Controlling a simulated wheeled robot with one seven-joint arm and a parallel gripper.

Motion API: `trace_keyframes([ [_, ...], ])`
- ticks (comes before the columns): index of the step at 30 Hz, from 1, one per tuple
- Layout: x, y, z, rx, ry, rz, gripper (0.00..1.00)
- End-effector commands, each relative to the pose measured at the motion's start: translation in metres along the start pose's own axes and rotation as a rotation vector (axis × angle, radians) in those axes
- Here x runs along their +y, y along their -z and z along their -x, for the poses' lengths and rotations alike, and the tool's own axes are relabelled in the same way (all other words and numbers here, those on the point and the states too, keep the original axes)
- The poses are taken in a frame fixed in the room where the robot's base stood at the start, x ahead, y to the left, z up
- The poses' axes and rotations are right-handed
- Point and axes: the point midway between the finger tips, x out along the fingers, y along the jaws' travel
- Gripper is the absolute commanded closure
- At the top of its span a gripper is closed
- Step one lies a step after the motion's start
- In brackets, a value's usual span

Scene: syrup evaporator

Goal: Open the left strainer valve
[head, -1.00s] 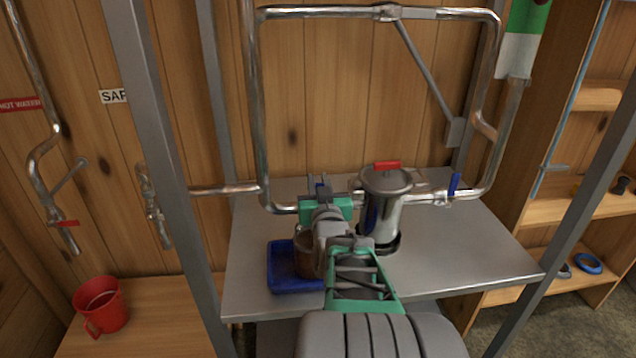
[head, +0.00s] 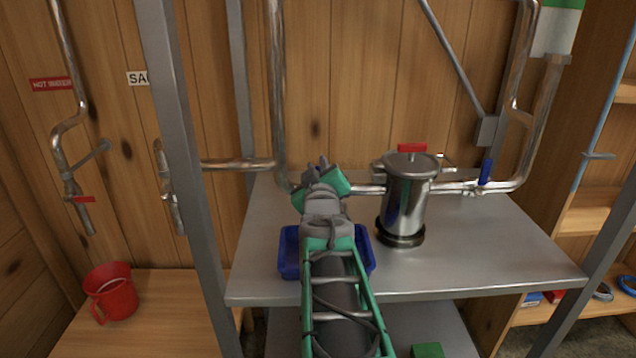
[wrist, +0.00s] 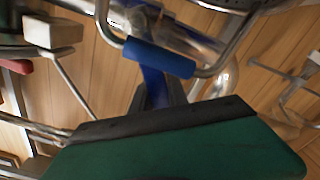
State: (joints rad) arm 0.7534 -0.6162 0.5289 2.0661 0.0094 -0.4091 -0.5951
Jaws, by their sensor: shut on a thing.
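The strainer (head: 408,195) is a steel pot with a red-handled lid, standing on the metal table. The left strainer valve is on the pipe to its left, mostly hidden behind my gripper (head: 322,168) in the head view. In the wrist view, the blue lever (wrist: 160,58) of this valve shows just beyond my gripper (wrist: 160,96). My gripper is shut on the lever, whose lower part runs down to the jaws. The lever's exact angle is hard to read. The right valve's blue lever (head: 486,171) stands upright on the pipe right of the strainer.
A blue tray (head: 289,262) lies on the table under my arm. A grey post (head: 178,150) stands left of the table. A red mug (head: 112,292) sits on the wooden bench at lower left. The table's right part is clear.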

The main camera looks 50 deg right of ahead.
Motion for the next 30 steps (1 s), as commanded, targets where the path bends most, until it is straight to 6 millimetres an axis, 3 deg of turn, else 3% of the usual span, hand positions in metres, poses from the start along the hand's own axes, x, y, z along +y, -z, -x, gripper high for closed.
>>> trace_keyframes([
  [6, -0.018, -0.006, 0.000, 0.001, 0.001, 0.172, 1.00],
  [15, -0.027, -0.006, 0.000, 0.000, 0.001, 0.325, 1.00],
  [30, -0.029, -0.005, 0.000, -0.001, 0.002, 0.372, 1.00],
])
